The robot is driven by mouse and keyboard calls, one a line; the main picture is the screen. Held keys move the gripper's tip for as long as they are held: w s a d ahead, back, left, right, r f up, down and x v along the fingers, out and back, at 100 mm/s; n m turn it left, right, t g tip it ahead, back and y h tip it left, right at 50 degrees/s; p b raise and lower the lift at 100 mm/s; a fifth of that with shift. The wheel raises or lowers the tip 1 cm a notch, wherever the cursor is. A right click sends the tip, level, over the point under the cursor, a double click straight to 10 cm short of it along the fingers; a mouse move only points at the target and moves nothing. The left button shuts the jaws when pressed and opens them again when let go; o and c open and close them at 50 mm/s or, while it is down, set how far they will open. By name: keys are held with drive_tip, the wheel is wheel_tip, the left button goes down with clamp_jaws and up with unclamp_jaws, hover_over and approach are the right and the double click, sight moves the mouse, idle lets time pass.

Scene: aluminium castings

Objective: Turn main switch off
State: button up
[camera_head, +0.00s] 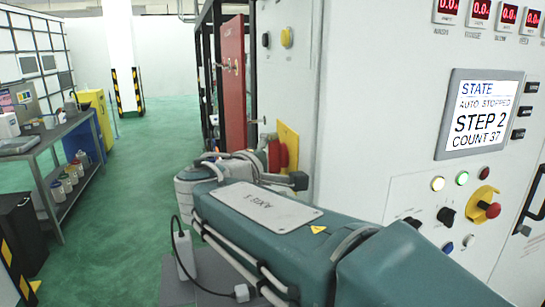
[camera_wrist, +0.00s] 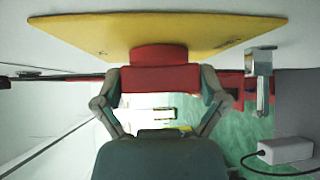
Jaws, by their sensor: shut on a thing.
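The main switch is a red handle (camera_head: 275,156) on a yellow plate (camera_head: 289,141), mounted on the side wall of the grey cabinet. In the wrist view the red handle (camera_wrist: 160,78) stands out from the yellow plate (camera_wrist: 100,32) on a round red hub. My gripper (camera_wrist: 163,83) has one finger on each side of the handle and is shut on it. In the head view my arm hides most of the gripper and part of the handle.
A red door (camera_head: 232,85) stands behind the switch. A grey workbench (camera_head: 65,140) is at left. Green floor (camera_head: 150,150) between is clear.

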drive_tip(key=n+g, duration=0.3)
drive_tip(key=shift+f+g+y, duration=0.15)
drive_tip(key=shift+g+y, duration=0.15)
drive_tip(key=shift+y, duration=0.1)
drive_tip(key=n+g, duration=0.2)
drive_tip(key=g, duration=0.2)
drive_tip(key=shift+n, duration=0.3)
idle(0.4)
drive_tip(key=o, duration=0.8)
drive_tip(key=shift+a, duration=0.1)
drive_tip(key=v, duration=1.2)
drive_tip(key=shift+w+a, duration=0.2)
drive_tip(key=shift+a, duration=0.05)
